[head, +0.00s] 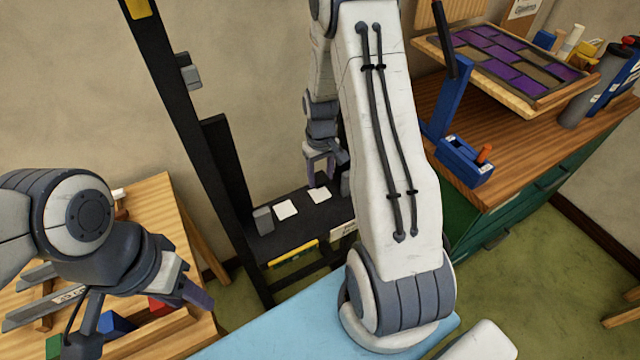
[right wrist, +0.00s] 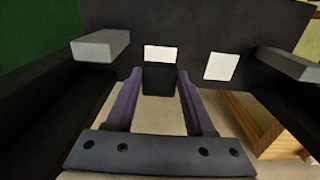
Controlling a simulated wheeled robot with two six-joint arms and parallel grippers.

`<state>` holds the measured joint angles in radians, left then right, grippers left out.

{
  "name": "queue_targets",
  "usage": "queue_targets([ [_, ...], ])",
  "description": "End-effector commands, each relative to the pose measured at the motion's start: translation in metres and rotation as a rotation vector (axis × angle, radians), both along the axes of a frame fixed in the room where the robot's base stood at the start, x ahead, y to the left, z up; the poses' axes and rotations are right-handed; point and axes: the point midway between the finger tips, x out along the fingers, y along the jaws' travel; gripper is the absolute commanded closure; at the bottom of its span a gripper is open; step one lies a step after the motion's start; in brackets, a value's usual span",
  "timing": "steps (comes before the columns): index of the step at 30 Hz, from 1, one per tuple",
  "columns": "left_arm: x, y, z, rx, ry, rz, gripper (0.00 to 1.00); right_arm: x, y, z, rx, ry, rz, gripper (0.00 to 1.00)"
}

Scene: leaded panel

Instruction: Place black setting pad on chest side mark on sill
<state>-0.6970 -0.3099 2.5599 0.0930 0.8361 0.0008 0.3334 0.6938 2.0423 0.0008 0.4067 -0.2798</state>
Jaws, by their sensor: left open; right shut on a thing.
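The black sill (head: 302,222) carries two white square marks. The chest side mark (head: 319,195) is the right one in the head view, and it shows in the right wrist view (right wrist: 161,53). The other mark (head: 286,210) lies to its left. My right gripper (head: 320,178) is just above the chest side mark. In the right wrist view its purple fingers (right wrist: 158,82) are shut on the black setting pad (right wrist: 158,84). The pad partly covers the near edge of that mark; I cannot tell whether it touches the sill. My left gripper (head: 193,292) is open over the wooden bench.
Grey blocks stand at both ends of the sill, the left one (head: 263,220) clear in the head view. A black upright post (head: 190,110) rises at left. A wooden bench (head: 155,200) with coloured blocks is at left. A green chest (head: 540,200) with a wooden top stands at right.

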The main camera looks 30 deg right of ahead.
Motion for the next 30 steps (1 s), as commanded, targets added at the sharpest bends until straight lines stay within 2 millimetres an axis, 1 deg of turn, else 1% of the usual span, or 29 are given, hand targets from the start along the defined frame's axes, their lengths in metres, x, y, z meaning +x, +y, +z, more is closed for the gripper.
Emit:
queue_targets([
  [5, 0.0, 0.0, 0.005, 0.0, 0.0, 0.0, 0.55, 0.0, 0.0, -0.016, 0.001, 0.002, 0.0, 1.0],
  [9, 0.0, 0.0, 0.01, 0.0, 0.0, 0.0, 0.55, -0.001, 0.0, -0.038, 0.001, 0.002, -0.001, 1.0],
  [12, 0.0, 0.0, 0.011, 0.0, 0.0, 0.001, 0.55, 0.0, -0.001, -0.047, 0.0, 0.0, -0.002, 1.0],
  [21, 0.0, 0.0, 0.01, 0.0, 0.0, 0.001, 0.55, -0.001, -0.003, -0.05, -0.001, -0.002, -0.004, 1.0],
  [24, 0.0, 0.0, 0.007, 0.0, 0.0, 0.0, 0.55, -0.001, -0.003, -0.054, -0.001, -0.002, -0.004, 1.0],
  [25, 0.0, 0.0, 0.007, 0.0, 0.0, 0.0, 0.55, -0.001, -0.003, -0.054, -0.001, -0.002, -0.004, 0.42],
  [26, 0.0, 0.0, 0.008, 0.0, 0.0, 0.0, 0.55, -0.001, -0.003, -0.053, -0.001, -0.002, -0.004, 0.31],
  [27, 0.0, 0.0, 0.008, 0.0, 0.0, 0.0, 0.55, -0.001, -0.003, -0.053, -0.001, -0.002, -0.004, 0.16],
  [30, 0.0, 0.0, 0.008, 0.0, 0.0, 0.0, 0.55, -0.001, -0.003, -0.053, 0.0, -0.002, -0.004, 0.16],
])
